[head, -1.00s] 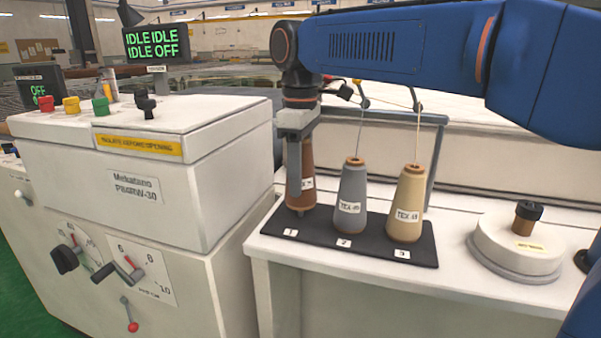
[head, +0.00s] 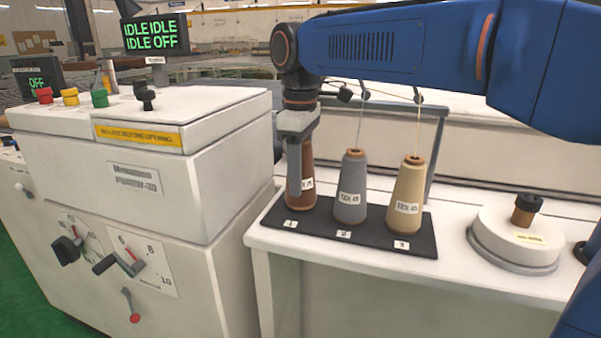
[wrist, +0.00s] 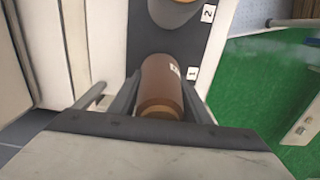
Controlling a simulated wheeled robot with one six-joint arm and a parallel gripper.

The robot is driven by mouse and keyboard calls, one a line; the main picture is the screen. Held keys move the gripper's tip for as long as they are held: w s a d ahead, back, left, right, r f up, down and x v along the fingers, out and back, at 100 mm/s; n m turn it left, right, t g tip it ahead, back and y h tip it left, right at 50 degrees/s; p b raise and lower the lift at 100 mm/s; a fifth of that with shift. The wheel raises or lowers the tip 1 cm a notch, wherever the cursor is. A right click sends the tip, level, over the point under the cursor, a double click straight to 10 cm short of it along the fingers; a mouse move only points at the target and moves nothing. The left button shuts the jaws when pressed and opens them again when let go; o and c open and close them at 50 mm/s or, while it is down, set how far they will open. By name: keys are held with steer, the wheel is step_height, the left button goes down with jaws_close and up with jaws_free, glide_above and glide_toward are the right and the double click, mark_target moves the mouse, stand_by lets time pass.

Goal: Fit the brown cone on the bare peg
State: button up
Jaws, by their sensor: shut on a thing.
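The brown cone (head: 307,184) stands upright at position 1, at the left end of the black mat (head: 373,237). My gripper (head: 294,172) comes down from above and is shut on the brown cone. The wrist view also shows the brown cone (wrist: 161,86) between the two fingers (wrist: 155,100), close to the label 1. A grey cone (head: 350,190) stands at position 2 and a tan cone (head: 407,195) at position 3. The peg under the brown cone is hidden, and no bare peg shows.
A white machine cabinet (head: 205,215) with knobs and levers stands close on the left of the mat. A round white base (head: 515,238) with a brown, black-topped post sits on the right of the table. Threads rise from the grey and tan cones to a rail behind.

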steer(key=shift+f, duration=0.6)
steer(key=o, duration=1.3)
steer(key=shift+r, duration=0.1)
step_height(320, 180, up, 17)
steer(key=shift+r, duration=0.1)
steer(key=shift+s, duration=0.15)
